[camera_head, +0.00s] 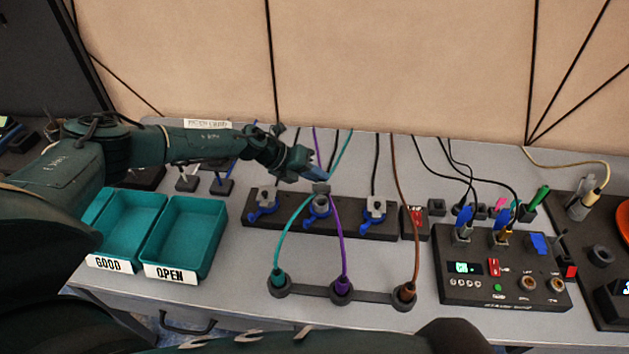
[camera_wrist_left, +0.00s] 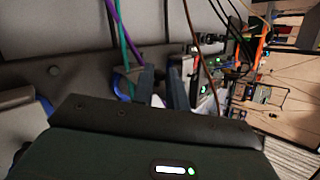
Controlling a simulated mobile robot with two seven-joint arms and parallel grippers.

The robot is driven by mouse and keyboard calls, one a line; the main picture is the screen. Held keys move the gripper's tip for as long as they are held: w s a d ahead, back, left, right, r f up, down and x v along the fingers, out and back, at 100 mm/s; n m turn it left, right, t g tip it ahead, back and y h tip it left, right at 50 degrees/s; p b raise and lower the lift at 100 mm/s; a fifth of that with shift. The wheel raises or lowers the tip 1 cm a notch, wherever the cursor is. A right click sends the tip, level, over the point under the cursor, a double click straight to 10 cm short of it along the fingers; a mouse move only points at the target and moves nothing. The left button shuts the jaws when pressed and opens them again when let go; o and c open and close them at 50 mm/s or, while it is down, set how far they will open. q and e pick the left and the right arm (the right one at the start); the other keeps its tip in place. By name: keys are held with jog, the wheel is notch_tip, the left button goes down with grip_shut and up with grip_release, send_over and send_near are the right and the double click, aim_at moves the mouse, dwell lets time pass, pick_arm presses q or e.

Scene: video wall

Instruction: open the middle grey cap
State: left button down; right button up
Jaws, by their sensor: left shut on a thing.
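A black strip (camera_head: 292,215) on the table carries three blue fittings with grey caps. The middle grey cap (camera_head: 321,188) sits on the middle blue fitting (camera_head: 319,208). The left grey cap (camera_head: 265,194) and the right grey cap (camera_head: 375,204) are on either side. My left gripper (camera_head: 319,179) reaches in from the left and is shut on the middle grey cap, partly hiding it. In the left wrist view the gripper's two dark fingers (camera_wrist_left: 162,88) are close together, and the cap's edges are hard to make out. My right gripper is not in view.
Teal (camera_head: 282,246) and purple (camera_head: 341,245) cables run close by the middle fitting to a front row of round sockets. A brown cable (camera_head: 408,210) passes right of the strip. Teal GOOD (camera_head: 104,257) and OPEN (camera_head: 205,276) trays stand left; a control box (camera_head: 468,294) stands right.

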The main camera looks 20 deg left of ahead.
pick_arm(q)
jog(key=shift+w+a+f+n+g+b, duration=0.2)
jog(key=shift+w+f+n+g+b, duration=0.2)
jog(key=shift+w+g+b, duration=0.5)
jog(key=shift+s+b, duration=0.1)
jog(key=shift+b, duration=0.8)
jog(key=b, duration=0.1)
jog(key=g+b, duration=0.1)
jog(key=shift+w+a+f+n+h+b, duration=0.1)
jog(key=shift+w+f+n+h+b, duration=0.15)
jog(key=shift+n+h+b, duration=0.15)
jog(key=shift+w+b, duration=0.15)
jog(key=shift+b, duration=0.65)
jog(key=g+b, duration=0.1)
jog(key=b, duration=0.2)
jog(key=n+b, duration=0.1)
jog(key=b, duration=0.2)
jog(key=shift+w+a+f+g+h+b, duration=0.1)
jog(key=shift+w+f+g+h+b, duration=0.2)
jog(key=shift+w+f+g+b, duration=0.1)
jog(key=shift+w+r+n+g+b, duration=0.25)
jog(key=shift+g+b, duration=0.45)
jog(key=shift+b, duration=2.35)
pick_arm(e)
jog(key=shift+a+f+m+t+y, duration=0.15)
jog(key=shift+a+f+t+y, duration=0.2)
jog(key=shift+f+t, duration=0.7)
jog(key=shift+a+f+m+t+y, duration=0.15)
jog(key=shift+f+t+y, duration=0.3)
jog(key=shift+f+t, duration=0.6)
